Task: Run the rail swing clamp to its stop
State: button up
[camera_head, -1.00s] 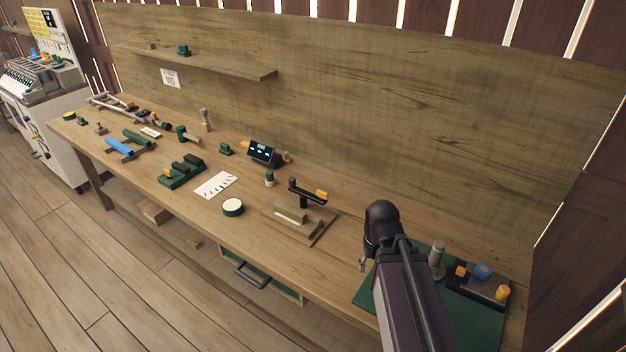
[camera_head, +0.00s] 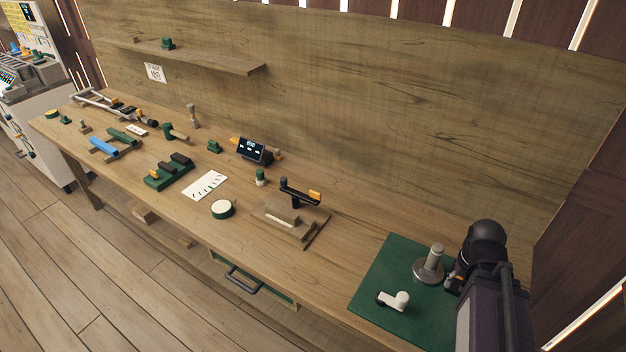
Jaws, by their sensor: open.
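A swing clamp, a dark arm with an orange tip (camera_head: 300,190), stands on a short post over a stepped wooden base (camera_head: 278,224) in the middle of the bench. Its arm points right. I take this to be the rail swing clamp, but cannot tell its stop. My gripper (camera_head: 458,283) is at the right end of the bench, by the green mat, well apart from the clamp. It is open, mostly hidden by my wrist, and nothing shows held in it.
The green mat (camera_head: 385,270) bears a metal post on a round base (camera_head: 430,264) and a white lever piece (camera_head: 393,300). A small display (camera_head: 254,150), a round tin (camera_head: 222,209) and a white card (camera_head: 205,185) stand left of the clamp. Bare bench lies between clamp and mat.

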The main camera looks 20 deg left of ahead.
aim_at(284, 188)
jog(key=z, duration=0.7)
jog(key=k, duration=0.9)
jog(key=u, duration=1.95)
jog(key=i, duration=0.3)
jog(key=z, duration=0.45)
